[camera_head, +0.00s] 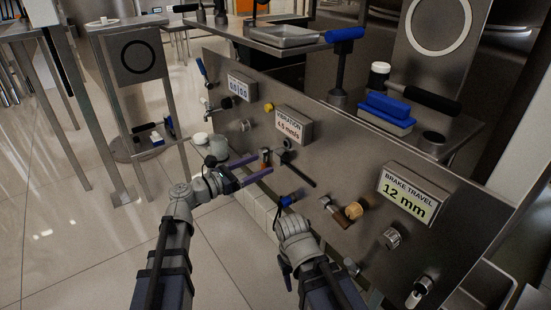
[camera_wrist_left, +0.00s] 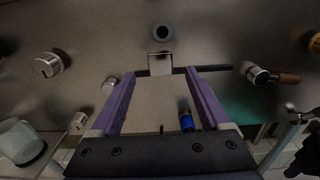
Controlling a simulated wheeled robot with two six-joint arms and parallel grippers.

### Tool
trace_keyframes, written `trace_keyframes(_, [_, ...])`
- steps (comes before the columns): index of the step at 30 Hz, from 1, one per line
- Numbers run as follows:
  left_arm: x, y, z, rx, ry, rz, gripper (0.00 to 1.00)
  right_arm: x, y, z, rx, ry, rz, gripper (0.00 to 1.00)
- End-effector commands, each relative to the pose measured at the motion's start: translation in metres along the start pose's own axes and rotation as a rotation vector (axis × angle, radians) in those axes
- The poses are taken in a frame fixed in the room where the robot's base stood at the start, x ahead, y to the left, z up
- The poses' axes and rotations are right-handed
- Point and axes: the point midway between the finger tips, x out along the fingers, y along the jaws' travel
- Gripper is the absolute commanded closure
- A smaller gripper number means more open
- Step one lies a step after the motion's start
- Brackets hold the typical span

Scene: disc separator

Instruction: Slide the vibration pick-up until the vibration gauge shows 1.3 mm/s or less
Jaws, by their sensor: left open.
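The vibration gauge (camera_head: 290,125) on the sloped steel panel appears to read 4.5 mm/s. Below it a thin dark rail (camera_head: 303,176) runs along the panel. The pick-up, a small pale block (camera_wrist_left: 160,63), sits on this rail near its left end in the left wrist view. My left gripper (camera_head: 258,163) is open, its purple fingers pointing at the panel by the rail. In the left wrist view the block lies just beyond and between the fingertips (camera_wrist_left: 160,73); I see no clear contact. My right arm reaches in from below; its fingers do not show.
A brake travel display (camera_head: 407,193) reads 12 mm. A red-brown handle (camera_wrist_left: 285,78) stands right of the rail, a silver knob (camera_wrist_left: 48,65) to the left. A blue-capped fitting (camera_head: 290,200) is below the rail. A dark round knob (camera_wrist_left: 162,33) sits above the block.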

Motion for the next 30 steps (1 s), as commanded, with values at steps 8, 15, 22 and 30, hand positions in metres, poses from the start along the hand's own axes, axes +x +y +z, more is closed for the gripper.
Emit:
trace_keyframes(8, [0.045,0.0,0.0,0.002,0.001,-0.004,0.2,0.0,0.0,0.0,0.0,0.0,0.0,0.5])
trace_keyframes(15, [0.065,0.0,-0.001,0.003,0.001,-0.002,0.2,0.0,0.0,0.0,0.0,0.0,0.0,0.5])
trace_keyframes(22, [0.067,-0.001,-0.001,0.003,0.002,-0.001,0.2,0.0,0.0,0.0,0.0,0.0,0.0,0.5])
trace_keyframes(30, [0.067,-0.001,-0.001,0.003,0.002,-0.001,0.39,0.0,0.0,0.0,0.0,0.0,0.0,0.5])
